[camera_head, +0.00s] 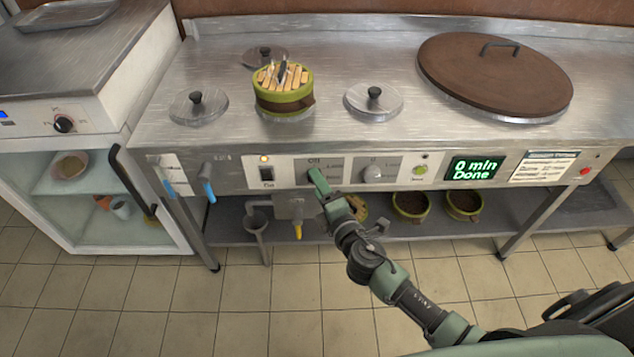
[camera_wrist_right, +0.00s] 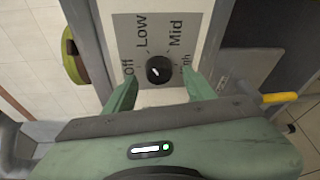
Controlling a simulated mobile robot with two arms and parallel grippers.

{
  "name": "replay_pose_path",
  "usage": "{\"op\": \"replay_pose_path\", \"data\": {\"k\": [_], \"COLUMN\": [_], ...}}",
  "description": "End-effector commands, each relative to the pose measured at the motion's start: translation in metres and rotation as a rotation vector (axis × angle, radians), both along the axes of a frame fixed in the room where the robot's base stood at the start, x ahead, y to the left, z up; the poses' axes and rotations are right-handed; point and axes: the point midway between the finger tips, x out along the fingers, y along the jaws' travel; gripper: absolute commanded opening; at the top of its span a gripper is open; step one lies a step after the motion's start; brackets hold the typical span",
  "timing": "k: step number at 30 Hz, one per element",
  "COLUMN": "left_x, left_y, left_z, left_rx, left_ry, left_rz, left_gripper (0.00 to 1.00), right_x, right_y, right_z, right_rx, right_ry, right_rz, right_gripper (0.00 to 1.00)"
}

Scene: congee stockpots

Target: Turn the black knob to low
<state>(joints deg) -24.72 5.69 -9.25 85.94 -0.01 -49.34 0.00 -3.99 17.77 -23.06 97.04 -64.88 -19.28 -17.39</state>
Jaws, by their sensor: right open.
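The black knob (camera_wrist_right: 158,70) sits on a grey dial plate in the right wrist view, with Off, Low, Mid and High printed around it. A small white mark shows on its face, but I cannot tell for sure which label it points to. My right gripper (camera_wrist_right: 161,84) is open, with one green finger on each side of the knob and gaps between. In the head view my right gripper (camera_head: 319,182) is at the front control panel (camera_head: 235,173) and hides the knob. My left gripper is in neither view.
A grey knob (camera_head: 374,174) is just right of my gripper. A switch (camera_head: 266,174) is to its left, and a green-lit display (camera_head: 474,168) reads "0 min Done". The brown lid (camera_head: 495,75) and small pot lids lie on the counter above. Bowls (camera_head: 411,206) stand on the shelf below.

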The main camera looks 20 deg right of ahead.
Motion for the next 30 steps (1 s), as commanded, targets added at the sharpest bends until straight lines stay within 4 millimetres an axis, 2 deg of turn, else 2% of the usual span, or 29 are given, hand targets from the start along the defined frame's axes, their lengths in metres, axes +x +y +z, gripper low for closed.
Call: {"op": "replay_pose_path", "data": {"k": [3,10,18,30], "left_x": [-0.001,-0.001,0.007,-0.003], "left_y": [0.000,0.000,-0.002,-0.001], "left_z": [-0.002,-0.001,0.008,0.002], "left_rx": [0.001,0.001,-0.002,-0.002], "left_ry": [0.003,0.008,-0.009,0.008], "left_rz": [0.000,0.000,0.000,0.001], "left_gripper": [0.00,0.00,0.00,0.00], "right_x": [-0.023,-0.054,-0.061,-0.061], "right_y": [-0.002,-0.005,-0.006,-0.007], "right_z": [0.001,0.005,0.007,0.004], "right_rx": [0.001,0.000,0.000,0.010], "right_ry": [0.003,0.002,0.001,0.010], "right_rz": [-0.001,0.000,-0.001,-0.009], "right_gripper": [0.55,0.55,0.55,0.55]}}
